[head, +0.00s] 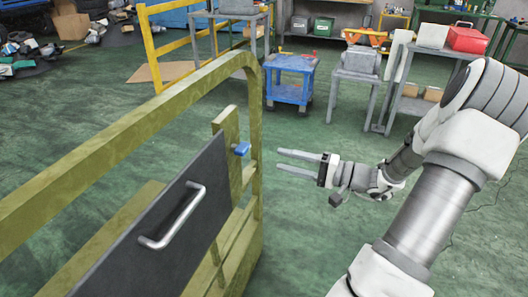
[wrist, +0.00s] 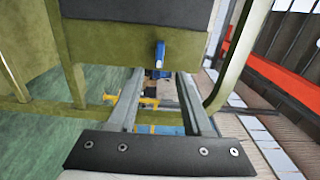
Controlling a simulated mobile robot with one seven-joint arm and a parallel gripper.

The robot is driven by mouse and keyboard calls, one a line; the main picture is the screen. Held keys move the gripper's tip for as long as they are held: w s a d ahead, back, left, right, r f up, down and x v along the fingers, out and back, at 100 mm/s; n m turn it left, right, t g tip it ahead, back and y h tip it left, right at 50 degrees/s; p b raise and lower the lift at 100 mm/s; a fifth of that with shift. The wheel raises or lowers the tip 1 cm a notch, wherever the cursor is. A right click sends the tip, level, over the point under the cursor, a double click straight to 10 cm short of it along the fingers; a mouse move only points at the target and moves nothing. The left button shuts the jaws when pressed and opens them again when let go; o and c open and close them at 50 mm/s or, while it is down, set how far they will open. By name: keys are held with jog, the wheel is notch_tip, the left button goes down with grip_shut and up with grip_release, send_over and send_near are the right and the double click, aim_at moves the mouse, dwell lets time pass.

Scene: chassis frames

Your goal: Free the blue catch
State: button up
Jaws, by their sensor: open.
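The blue catch (head: 240,149) is a small blue piece on the olive-green post at the upper right corner of a dark panel (head: 150,232). In the wrist view the catch (wrist: 160,50) stands upright near the top middle, just beyond the fingertips. My gripper (head: 280,162) is open and empty, to the right of the catch, with a visible gap between them. Its two fingers (wrist: 160,78) point toward the catch in the wrist view, which lies between their lines. A grey bar handle (head: 178,222) is on the panel's face.
An olive-green rail frame (head: 120,130) surrounds the panel, with its curved right end close to my fingertips. Behind stand a blue cart (head: 291,78), a grey stand (head: 356,85) and a yellow railing (head: 150,45). The green floor around my gripper is clear.

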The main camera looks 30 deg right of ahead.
jog(key=v, duration=0.5)
jog(key=shift+w, duration=0.1)
dwell(0.3)
